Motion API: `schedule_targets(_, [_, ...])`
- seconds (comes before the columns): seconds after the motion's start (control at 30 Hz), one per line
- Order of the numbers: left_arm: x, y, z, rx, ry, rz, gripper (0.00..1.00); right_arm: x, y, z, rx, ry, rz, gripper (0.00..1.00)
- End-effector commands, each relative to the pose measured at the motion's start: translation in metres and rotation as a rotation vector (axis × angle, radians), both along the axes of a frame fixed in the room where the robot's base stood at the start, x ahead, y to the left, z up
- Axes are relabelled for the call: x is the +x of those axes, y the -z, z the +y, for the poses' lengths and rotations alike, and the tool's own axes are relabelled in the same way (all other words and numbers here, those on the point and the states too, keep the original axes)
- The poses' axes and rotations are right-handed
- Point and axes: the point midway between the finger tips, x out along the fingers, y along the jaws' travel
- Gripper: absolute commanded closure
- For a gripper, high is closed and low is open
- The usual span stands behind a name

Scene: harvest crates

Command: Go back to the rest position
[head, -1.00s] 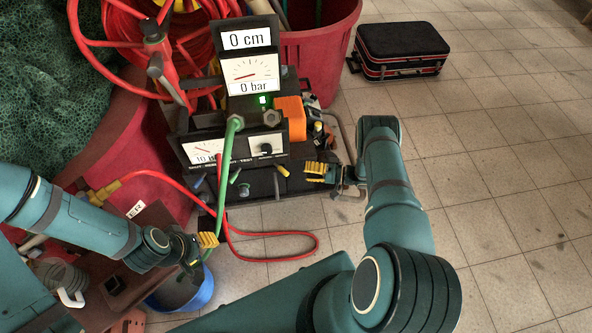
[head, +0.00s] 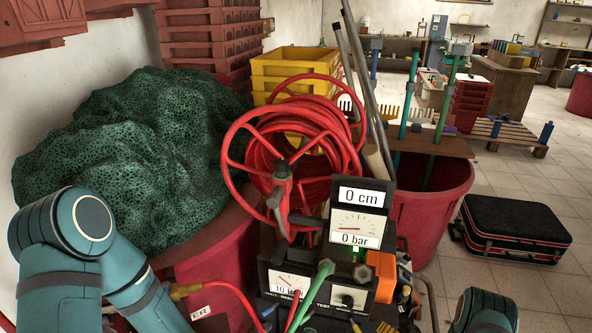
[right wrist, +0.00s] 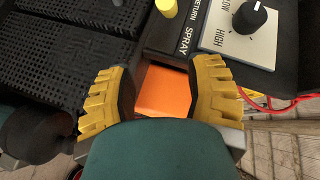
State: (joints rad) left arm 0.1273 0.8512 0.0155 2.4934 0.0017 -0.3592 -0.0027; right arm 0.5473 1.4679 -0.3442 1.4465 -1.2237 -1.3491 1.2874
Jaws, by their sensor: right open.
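My right gripper (right wrist: 165,95) is open in the right wrist view, its two yellow ribbed fingers apart. Nothing is held between them; an orange surface (right wrist: 163,92) shows behind the gap. The fingers are close to the sprayer's black control panel (right wrist: 175,30), marked SPRAY; I cannot tell if they touch it. In the head view only yellow finger tips of the right gripper (head: 385,327) show at the bottom edge. My left arm shows at the lower left there, but its gripper is out of view.
The control unit's gauges (head: 357,222) read 0 cm and 0 bar. A red hose reel (head: 293,150) stands behind it. Green netting (head: 130,150) fills a red tub (head: 215,255) at left.

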Motion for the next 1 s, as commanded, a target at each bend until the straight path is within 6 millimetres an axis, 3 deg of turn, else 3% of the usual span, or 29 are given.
schedule_targets(0.13, [0.000, 0.000, 0.000, 0.000, 0.000, 0.000, 0.53, -0.001, -0.006, 0.019, -0.212, 0.152, 0.110, 0.48])
schedule_targets(0.27, [0.000, 0.000, 0.000, 0.000, 0.000, 0.000, 0.53, -0.033, -0.010, 0.046, -0.382, 0.170, 0.281, 0.48])
schedule_targets(0.37, [0.000, 0.000, 0.000, 0.000, 0.000, 0.000, 0.53, -0.075, -0.019, 0.076, -0.487, 0.104, 0.440, 0.48])
schedule_targets(0.5, [0.000, 0.000, 0.000, 0.000, 0.000, 0.000, 0.53, -0.147, -0.041, 0.119, -0.579, -0.066, 0.636, 0.48])
schedule_targets(0.77, [0.000, 0.000, 0.000, 0.000, 0.000, 0.000, 0.53, -0.254, -0.090, 0.169, -0.623, -0.368, 0.846, 0.48])
schedule_targets(0.8, [0.000, 0.000, 0.000, 0.000, 0.000, 0.000, 0.53, -0.253, -0.098, 0.173, -0.636, -0.390, 0.833, 0.48])
schedule_targets(0.9, [0.000, 0.000, 0.000, 0.000, 0.000, 0.000, 0.53, -0.221, -0.117, 0.181, -0.682, -0.392, 0.730, 0.48])
schedule_targets(1.0, [0.000, 0.000, 0.000, 0.000, 0.000, 0.000, 0.53, -0.204, -0.132, 0.188, -0.707, -0.399, 0.666, 0.48])
